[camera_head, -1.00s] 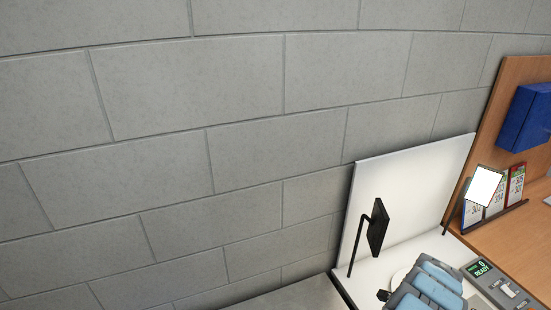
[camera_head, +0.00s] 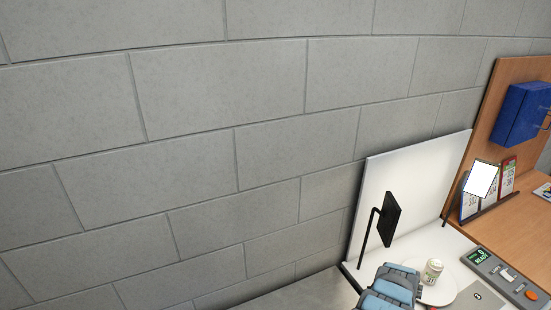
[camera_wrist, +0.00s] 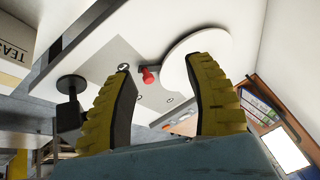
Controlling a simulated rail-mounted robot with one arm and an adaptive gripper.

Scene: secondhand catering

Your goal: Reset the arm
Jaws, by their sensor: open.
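My gripper (camera_wrist: 165,95) shows in the wrist view with its two yellow, dark-padded fingers spread apart. Nothing is held between them. Behind the fingers lie a white surface, a white round disc (camera_wrist: 190,55) and a small red part (camera_wrist: 148,76). In the head view a blue-grey part of my arm (camera_head: 390,288) shows at the bottom edge, over the white counter. The fingers cannot be made out there.
A small jar (camera_head: 432,271) stands on a white round plate (camera_head: 438,294) close beside my arm. A black screen on a stand (camera_head: 390,219) is behind it. A control box reading READY (camera_head: 505,280) lies right. A blue box (camera_head: 522,114) hangs on the wooden panel.

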